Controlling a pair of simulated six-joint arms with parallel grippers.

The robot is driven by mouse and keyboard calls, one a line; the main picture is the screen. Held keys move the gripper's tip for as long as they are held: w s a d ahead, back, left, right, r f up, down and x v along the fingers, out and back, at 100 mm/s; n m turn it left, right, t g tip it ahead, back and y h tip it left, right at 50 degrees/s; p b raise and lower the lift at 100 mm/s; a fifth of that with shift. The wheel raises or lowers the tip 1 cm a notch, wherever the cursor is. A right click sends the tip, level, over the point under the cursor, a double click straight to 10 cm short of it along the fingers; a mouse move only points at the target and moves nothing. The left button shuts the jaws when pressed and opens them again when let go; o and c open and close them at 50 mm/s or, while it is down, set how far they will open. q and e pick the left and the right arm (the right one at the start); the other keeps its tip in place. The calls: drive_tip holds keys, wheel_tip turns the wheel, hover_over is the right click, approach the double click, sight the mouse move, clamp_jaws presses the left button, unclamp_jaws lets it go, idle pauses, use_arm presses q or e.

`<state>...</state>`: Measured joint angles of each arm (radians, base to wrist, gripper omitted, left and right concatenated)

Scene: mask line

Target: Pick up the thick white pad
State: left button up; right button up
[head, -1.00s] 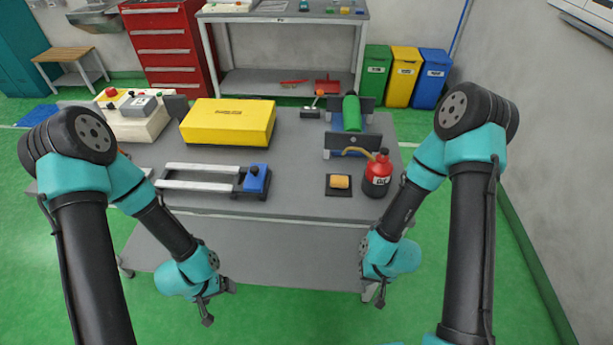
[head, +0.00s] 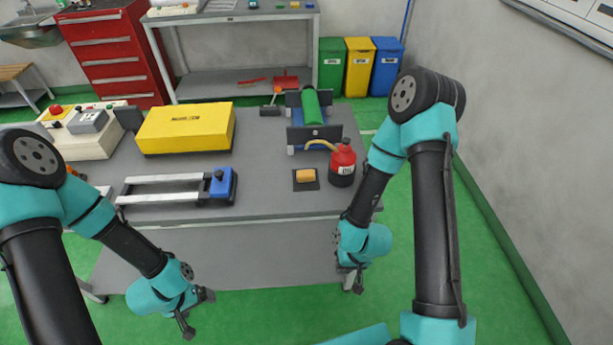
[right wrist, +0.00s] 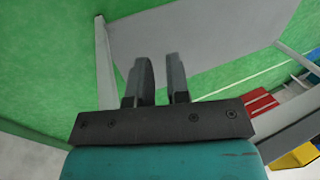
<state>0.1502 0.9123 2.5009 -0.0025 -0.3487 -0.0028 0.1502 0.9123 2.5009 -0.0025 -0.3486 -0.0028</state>
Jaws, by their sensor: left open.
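I cannot make out a thick white pad for certain. A small white piece (head: 103,190) shows at the table's left, partly hidden by my left arm; I cannot tell what it is. My left gripper (head: 198,313) is open and empty, low in front of the table's front edge. My right gripper (head: 353,279) hangs in front of the table at the right, small in the head view. In the right wrist view its two fingers (right wrist: 158,82) stand apart with nothing between them.
The table's front middle is clear.

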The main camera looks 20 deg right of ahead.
drive_tip(key=o, duration=1.5)
drive_tip(key=shift+c, duration=0.2)
drive_tip(key=shift+d, duration=0.1)
